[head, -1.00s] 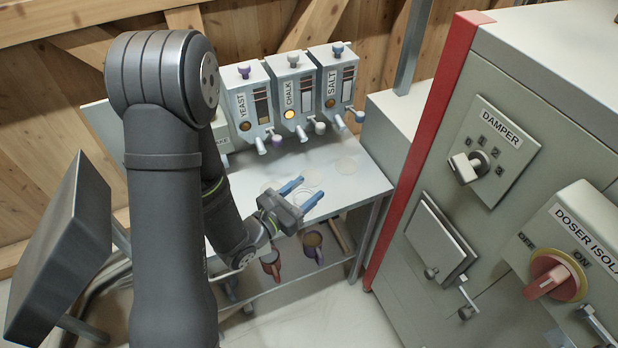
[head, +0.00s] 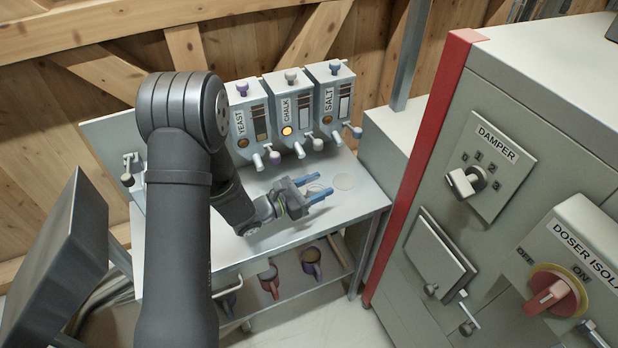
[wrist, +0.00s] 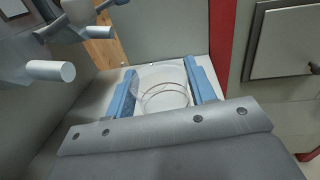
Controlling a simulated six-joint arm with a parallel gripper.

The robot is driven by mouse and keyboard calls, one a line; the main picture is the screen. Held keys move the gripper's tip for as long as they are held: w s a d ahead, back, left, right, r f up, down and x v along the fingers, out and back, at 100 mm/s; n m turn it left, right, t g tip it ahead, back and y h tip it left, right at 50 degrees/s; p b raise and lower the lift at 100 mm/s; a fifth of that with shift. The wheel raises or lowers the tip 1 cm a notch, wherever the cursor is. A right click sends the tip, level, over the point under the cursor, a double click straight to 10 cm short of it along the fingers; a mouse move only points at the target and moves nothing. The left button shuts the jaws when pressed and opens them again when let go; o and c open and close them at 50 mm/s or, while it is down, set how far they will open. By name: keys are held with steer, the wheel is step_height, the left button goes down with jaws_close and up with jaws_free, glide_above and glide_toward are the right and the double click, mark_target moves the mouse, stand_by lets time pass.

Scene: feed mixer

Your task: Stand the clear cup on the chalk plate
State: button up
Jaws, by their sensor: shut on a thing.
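The clear cup (wrist: 162,88) is between the blue fingers of my gripper (wrist: 165,85) in the wrist view, see-through with a round rim. In the head view my gripper (head: 322,184) is shut on it over the metal table, in front of the chalk dispenser (head: 288,108). The cup is hardly visible there. A faint outline between the fingers may be the cup or the chalk plate, so I cannot tell whether the cup touches the plate.
The yeast dispenser (head: 243,120) and salt dispenser (head: 331,95) flank the chalk one, their spouts overhanging the table (head: 362,200). Coloured mugs (head: 311,262) stand on the lower shelf. A red-edged cabinet is at right.

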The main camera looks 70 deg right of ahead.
steer(key=shift+w+d, duration=1.55)
steer(key=shift+w+d+f, duration=0.2)
steer(key=shift+f, duration=0.6)
steer(key=shift+f, duration=0.15)
steer(key=o, duration=1)
